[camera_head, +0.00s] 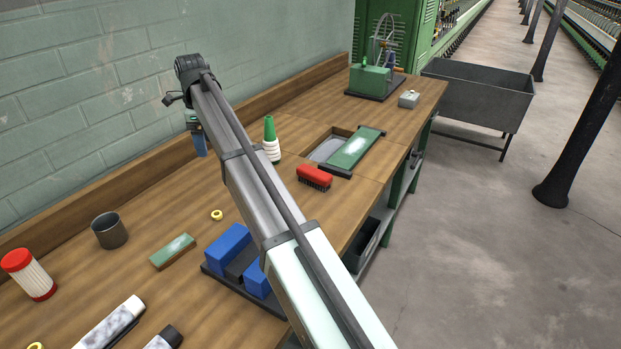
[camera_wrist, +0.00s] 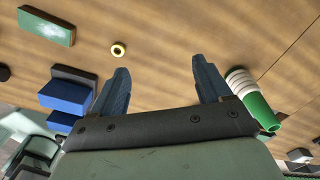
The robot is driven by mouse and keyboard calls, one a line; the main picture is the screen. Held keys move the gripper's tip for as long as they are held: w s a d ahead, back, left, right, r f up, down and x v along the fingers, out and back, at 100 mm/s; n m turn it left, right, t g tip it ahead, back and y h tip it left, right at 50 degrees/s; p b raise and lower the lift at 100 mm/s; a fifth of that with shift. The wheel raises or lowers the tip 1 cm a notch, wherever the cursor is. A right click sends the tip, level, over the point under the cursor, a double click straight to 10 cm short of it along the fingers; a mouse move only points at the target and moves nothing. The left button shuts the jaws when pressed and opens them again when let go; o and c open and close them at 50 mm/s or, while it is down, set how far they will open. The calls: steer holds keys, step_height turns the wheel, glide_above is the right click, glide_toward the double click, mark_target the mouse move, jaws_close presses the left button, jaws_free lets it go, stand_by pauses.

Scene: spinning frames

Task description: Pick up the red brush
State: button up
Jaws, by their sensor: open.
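The red brush (camera_head: 314,176) lies on the wooden bench with its dark bristles down, near the front edge and just in front of the green plate. I cannot make it out in the wrist view. My gripper (camera_head: 200,143) is over the back of the bench near the wall, to the left of the brush and well apart from it. In the wrist view my gripper (camera_wrist: 162,80) has its two blue fingers spread wide, with only bare wood visible between them. My arm crosses the head view to the left of the brush.
A green and white cone (camera_head: 270,140) stands between gripper and brush; it also shows beside the right finger (camera_wrist: 250,95). A green plate (camera_head: 355,148) lies by a bench opening (camera_head: 343,133). Blue blocks (camera_head: 228,245), a yellow ring (camera_head: 217,215) and a grey cup (camera_head: 110,231) are nearer.

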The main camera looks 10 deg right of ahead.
steer(key=d+m, duration=0.2)
steer(key=d, duration=1.1)
steer(key=m+t+y, duration=0.3)
steer(key=m+t, duration=0.1)
steer(key=m, duration=0.2)
glide_toward(314, 171)
steer(key=shift+g, duration=0.3)
steer(key=x, duration=0.5)
steer(key=shift+a, duration=0.1)
steer(key=shift+w+x, duration=0.1)
steer(key=shift+x, duration=1.2)
steer(key=shift+w+x, duration=0.15)
steer(key=shift+x, duration=1.1)
steer(key=shift+w+f, duration=0.1)
steer(key=shift+f, duration=0.25)
steer(key=shift+f, duration=0.25)
